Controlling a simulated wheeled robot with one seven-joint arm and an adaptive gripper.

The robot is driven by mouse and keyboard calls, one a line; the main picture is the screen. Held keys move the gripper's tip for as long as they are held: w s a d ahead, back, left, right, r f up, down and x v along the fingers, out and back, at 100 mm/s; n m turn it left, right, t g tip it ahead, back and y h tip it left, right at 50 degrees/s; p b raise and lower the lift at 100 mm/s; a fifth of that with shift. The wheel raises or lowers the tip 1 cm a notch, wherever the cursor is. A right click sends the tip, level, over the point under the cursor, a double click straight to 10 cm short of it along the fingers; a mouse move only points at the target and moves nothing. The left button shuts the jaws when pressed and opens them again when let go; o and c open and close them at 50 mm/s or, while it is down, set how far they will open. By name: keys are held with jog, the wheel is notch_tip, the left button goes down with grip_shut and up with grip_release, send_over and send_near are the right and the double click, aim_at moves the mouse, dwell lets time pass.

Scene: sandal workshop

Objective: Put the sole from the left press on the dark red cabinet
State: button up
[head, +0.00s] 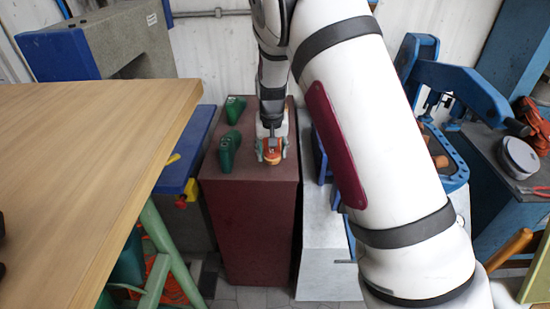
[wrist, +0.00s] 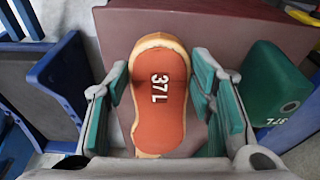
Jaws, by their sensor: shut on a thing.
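An orange-red sole (wrist: 160,85) with a tan edge, marked "37L", lies between my gripper's green pads in the wrist view. In the head view the sole (head: 271,157) shows small at my gripper's tip. My gripper (head: 271,152) points down, shut on the sole, over the front right of the dark red cabinet's top (head: 250,215). The cabinet top (wrist: 215,30) shows behind and beneath the sole in the wrist view. I cannot tell whether the sole touches it. A grey and blue machine (head: 100,45), perhaps a press, stands at the upper left.
Green shoe lasts (head: 229,151) stand on the cabinet's left side; one (wrist: 278,90) shows right of my gripper in the wrist view. A wooden table (head: 85,170) fills the left. Blue machinery (head: 455,85) and a workbench stand at the right.

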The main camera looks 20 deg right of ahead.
aim_at(272, 173)
jog(key=shift+s+b+x, duration=0.15)
jog(key=shift+b+x, duration=0.25)
jog(key=shift+x, duration=0.6)
jog(key=shift+s+b+x, duration=0.2)
jog(key=shift+b+x, duration=0.15)
jog(key=shift+x, duration=0.65)
jog(key=shift+s+b+x, duration=0.15)
jog(key=shift+b+x, duration=0.25)
jog(key=shift+x, duration=0.6)
jog(key=shift+a+f, duration=0.2)
jog(key=shift+f, duration=0.25)
jog(key=o, duration=1.2)
jog(key=shift+c, duration=0.2)
